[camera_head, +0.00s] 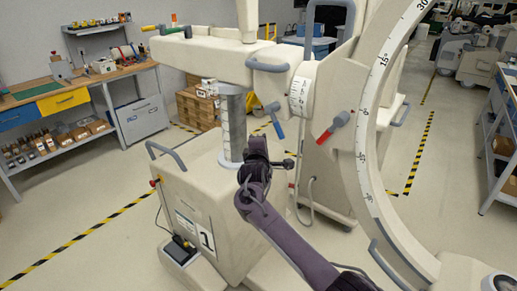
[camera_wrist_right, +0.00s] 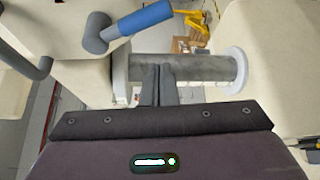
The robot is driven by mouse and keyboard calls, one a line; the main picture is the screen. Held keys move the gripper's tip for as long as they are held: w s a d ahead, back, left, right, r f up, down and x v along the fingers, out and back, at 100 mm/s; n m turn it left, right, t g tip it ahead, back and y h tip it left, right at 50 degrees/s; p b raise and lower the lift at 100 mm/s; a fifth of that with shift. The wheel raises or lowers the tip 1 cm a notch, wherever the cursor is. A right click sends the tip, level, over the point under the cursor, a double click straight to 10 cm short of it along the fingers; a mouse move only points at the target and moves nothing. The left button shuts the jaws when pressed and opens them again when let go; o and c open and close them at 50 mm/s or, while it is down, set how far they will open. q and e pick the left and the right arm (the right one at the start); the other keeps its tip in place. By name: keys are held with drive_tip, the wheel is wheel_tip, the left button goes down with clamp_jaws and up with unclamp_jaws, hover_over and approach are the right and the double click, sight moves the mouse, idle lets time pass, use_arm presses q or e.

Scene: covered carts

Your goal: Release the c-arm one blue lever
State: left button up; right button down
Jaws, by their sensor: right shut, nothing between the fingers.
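The c-arm marked 1 (camera_head: 207,240) is a cream machine with a large curved arc (camera_head: 372,125). Its blue lever (camera_head: 279,129) has a grey base and hangs tilted down from the horizontal arm's end. The blue lever also shows at the top of the right wrist view (camera_wrist_right: 145,18), lying slanted. My right gripper (camera_head: 258,142) is below and a little left of the lever in the head view, in front of the grey column. Its fingers (camera_wrist_right: 158,72) are shut and empty, apart from the lever. My left gripper is not in view.
A red lever (camera_head: 334,127) sits to the right of the blue one. A grey column (camera_head: 232,122) stands close behind my right gripper. Grey handles (camera_head: 166,155) stick out from the body. A workbench (camera_head: 75,82) is at the left; striped floor between is clear.

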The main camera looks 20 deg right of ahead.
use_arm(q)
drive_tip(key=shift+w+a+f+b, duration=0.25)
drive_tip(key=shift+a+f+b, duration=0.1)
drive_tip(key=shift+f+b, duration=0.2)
use_arm(e)
drive_tip(key=shift+w+a+r+v, duration=0.1)
drive_tip(key=shift+a+r+v, duration=0.05)
drive_tip(key=shift+v, duration=0.7)
drive_tip(key=shift+w+a+r+v, duration=0.1)
drive_tip(key=shift+a+v, duration=0.05)
drive_tip(key=shift+v, duration=0.7)
drive_tip(key=shift+a+r+v, duration=0.15)
drive_tip(key=shift+v, duration=0.7)
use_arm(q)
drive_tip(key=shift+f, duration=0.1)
use_arm(e)
drive_tip(key=shift+a, duration=0.1)
